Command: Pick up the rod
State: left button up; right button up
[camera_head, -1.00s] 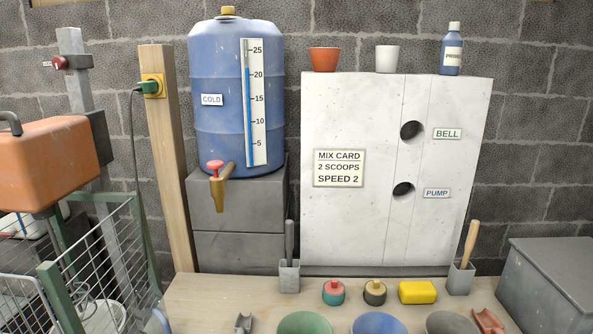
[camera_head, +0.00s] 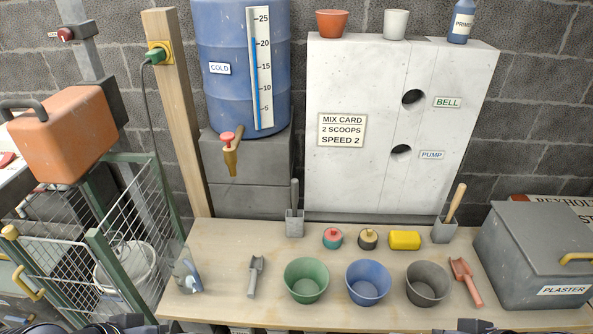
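Nothing in view is labelled as a rod. A thin grey upright stick (camera_head: 294,193) stands in a small grey holder (camera_head: 294,228) at the back of the wooden bench (camera_head: 225,290). A wooden handle (camera_head: 456,200) leans to the right out of a second grey holder (camera_head: 444,235) farther right. The lower ends of both are hidden inside the holders. Only dark parts of my arms show at the bottom edge; neither gripper is in view.
Green (camera_head: 307,283), blue (camera_head: 367,285) and dark grey (camera_head: 428,286) bowls stand along the bench front. A grey scoop (camera_head: 255,276) and a red scoop (camera_head: 465,280) lie beside them. A plaster bin (camera_head: 530,255) is at right, a wire cage (camera_head: 60,285) at left.

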aim_at(295, 183)
jog(key=u, duration=2)
jog(key=z, duration=1.95)
jog(key=i+l, duration=0.25)
jog(key=i+l+u, duration=0.1)
jog(key=u, duration=0.35)
jog(key=i+l+u, duration=0.1)
jog(key=u, duration=1.05)
